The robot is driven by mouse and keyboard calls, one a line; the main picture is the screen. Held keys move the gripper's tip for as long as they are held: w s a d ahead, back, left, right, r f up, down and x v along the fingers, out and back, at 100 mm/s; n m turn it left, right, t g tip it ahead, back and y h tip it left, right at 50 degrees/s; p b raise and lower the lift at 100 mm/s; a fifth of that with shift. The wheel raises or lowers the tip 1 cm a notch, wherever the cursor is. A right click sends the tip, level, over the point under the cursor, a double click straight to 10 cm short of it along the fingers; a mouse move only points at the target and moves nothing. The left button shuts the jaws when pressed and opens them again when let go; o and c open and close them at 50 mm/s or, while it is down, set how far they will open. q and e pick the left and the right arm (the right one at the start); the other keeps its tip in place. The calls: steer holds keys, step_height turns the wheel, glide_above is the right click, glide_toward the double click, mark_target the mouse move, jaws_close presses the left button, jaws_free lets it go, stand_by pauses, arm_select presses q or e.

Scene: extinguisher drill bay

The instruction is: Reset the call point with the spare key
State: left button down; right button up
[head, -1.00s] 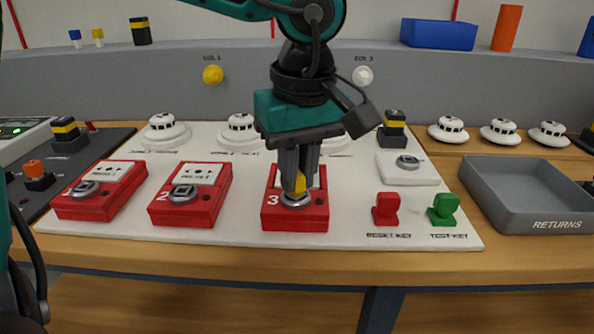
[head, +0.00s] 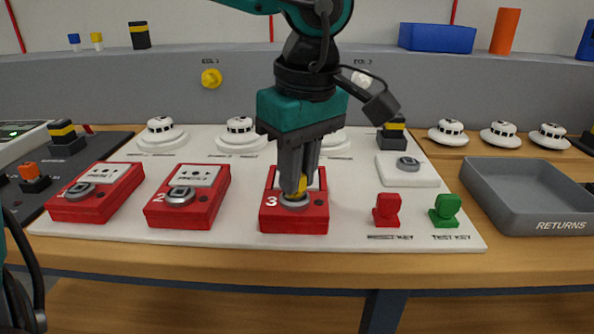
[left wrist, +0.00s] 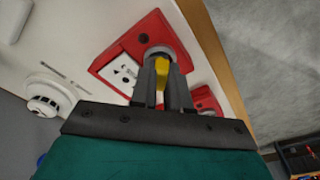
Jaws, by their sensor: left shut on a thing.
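Call point 3 (head: 274,219) is a red box with a round grey lock at its front, near the middle of the white board. My left gripper (head: 297,186) points down over it, shut on a yellow key (head: 300,186). The key's lower end is at the lock; the fingers hide part of it. In the left wrist view the yellow key (left wrist: 161,72) is between the fingertips (left wrist: 162,80), against the lock of the red call point (left wrist: 120,50). How deep the key sits cannot be told. My right gripper is not in view.
Call point 1 (head: 118,183) and call point 2 (head: 206,206) stand to the left. A red reset key (head: 387,209) and green test key (head: 445,210) stand upright to the right. A grey returns tray (head: 497,200) is further right. White detectors stand behind.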

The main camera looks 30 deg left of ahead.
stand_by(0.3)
arm_select(q)
steer(key=shift+w+n+b, duration=0.1)
steer(key=shift+n+b, duration=0.3)
steer(key=shift+n, duration=0.8)
steer(key=shift+n+g+b, duration=0.3)
steer(key=shift+n, duration=0.8)
steer(key=shift+w+n+b, duration=0.1)
steer(key=shift+n+b, duration=0.2)
steer(key=shift+n, duration=0.8)
steer(key=shift+r, duration=0.15)
